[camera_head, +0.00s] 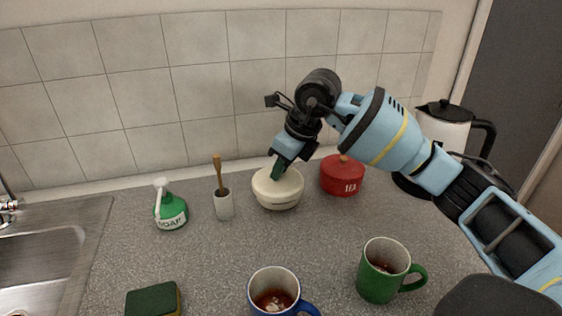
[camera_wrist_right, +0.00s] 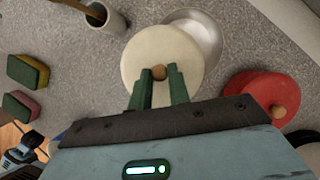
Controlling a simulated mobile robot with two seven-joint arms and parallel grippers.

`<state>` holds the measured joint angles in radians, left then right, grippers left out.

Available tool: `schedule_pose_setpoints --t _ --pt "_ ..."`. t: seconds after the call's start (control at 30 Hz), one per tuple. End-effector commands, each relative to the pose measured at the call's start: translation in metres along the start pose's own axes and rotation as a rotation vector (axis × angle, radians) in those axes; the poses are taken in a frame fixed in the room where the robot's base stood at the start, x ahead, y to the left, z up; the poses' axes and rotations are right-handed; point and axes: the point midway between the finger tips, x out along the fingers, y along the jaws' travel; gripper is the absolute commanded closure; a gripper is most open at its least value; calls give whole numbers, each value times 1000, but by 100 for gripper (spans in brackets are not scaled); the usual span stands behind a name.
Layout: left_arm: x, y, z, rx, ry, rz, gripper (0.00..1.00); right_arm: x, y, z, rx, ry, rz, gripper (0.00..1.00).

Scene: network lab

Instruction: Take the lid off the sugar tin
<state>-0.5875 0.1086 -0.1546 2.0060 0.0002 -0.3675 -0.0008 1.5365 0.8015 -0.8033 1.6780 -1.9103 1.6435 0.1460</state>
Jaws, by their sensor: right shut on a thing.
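The sugar tin (camera_head: 279,203) is a cream round tin at the back of the counter, beside the red tin. Its cream lid (camera_wrist_right: 150,48) has a small wooden knob (camera_wrist_right: 159,73), seen in the right wrist view. My right gripper (camera_head: 281,170) is shut on the knob, with a green finger on either side of it. In the wrist view the lid sits offset from a pale round opening (camera_wrist_right: 205,36), so it appears lifted clear of the tin; the height of the gap is hard to judge.
A red tea tin (camera_head: 342,180) stands close right of the sugar tin, with a kettle (camera_head: 445,128) beyond. A brush pot (camera_head: 223,205) and green soap bottle (camera_head: 171,213) stand left. Blue (camera_head: 262,282) and green (camera_head: 375,284) mugs stand in front. The middle counter is clear.

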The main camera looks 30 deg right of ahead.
Motion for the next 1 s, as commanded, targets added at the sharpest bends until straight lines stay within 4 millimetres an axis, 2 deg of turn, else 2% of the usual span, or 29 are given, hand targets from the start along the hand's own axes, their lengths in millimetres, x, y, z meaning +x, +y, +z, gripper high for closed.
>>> schedule_pose_setpoints --t 0.1,0.3,0.5,0.7,1.0 --pt "0 0 4 -1 -7 1 64 -7 24 -12 -5 -2 0 100" --pt "0 1 10 -3 -18 2 64 -19 60 -29 -4 -3 -1 100" --pt "0 2 13 -4 -23 3 64 -27 84 -40 -2 -4 -1 100" --pt "0 2 13 -4 -23 3 64 -31 94 -45 1 -4 -1 100" --pt "1 2 11 -5 -19 3 64 -31 95 -45 1 -5 -1 100"
